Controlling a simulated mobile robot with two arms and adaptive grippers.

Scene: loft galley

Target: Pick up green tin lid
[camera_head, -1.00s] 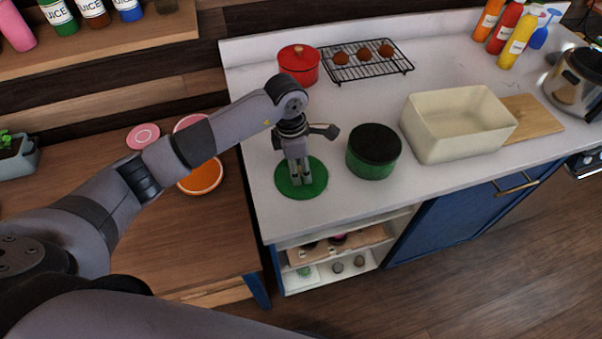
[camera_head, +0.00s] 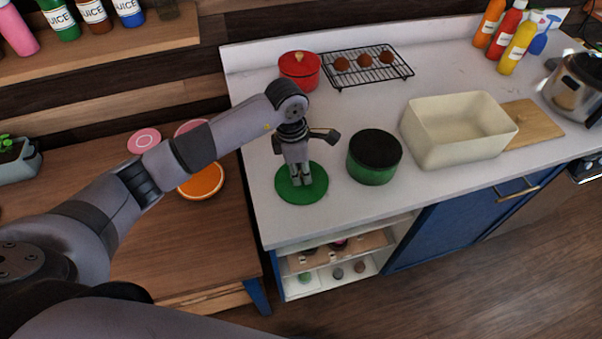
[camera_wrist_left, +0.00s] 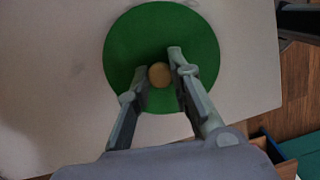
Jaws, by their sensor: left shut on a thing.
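The green tin lid (camera_head: 316,191) is a flat round disc near the left end of the white counter. It looks flat on the counter top. My left gripper (camera_head: 301,180) points straight down over its middle and is shut on the lid's knob. In the left wrist view the lid (camera_wrist_left: 130,45) shows with its tan round knob (camera_wrist_left: 159,75) between the two fingertips (camera_wrist_left: 157,72). The green tin (camera_head: 374,168), dark on top, stands just right of the lid, apart from it. My right gripper is not in view.
A cream bin (camera_head: 440,150) stands right of the tin, by a wooden board (camera_head: 528,124). A red pot (camera_head: 300,74) and a black rack (camera_head: 347,77) with brown balls are behind. Orange bowl (camera_head: 202,182) sits on the lower wooden table left. The counter's front edge is near the lid.

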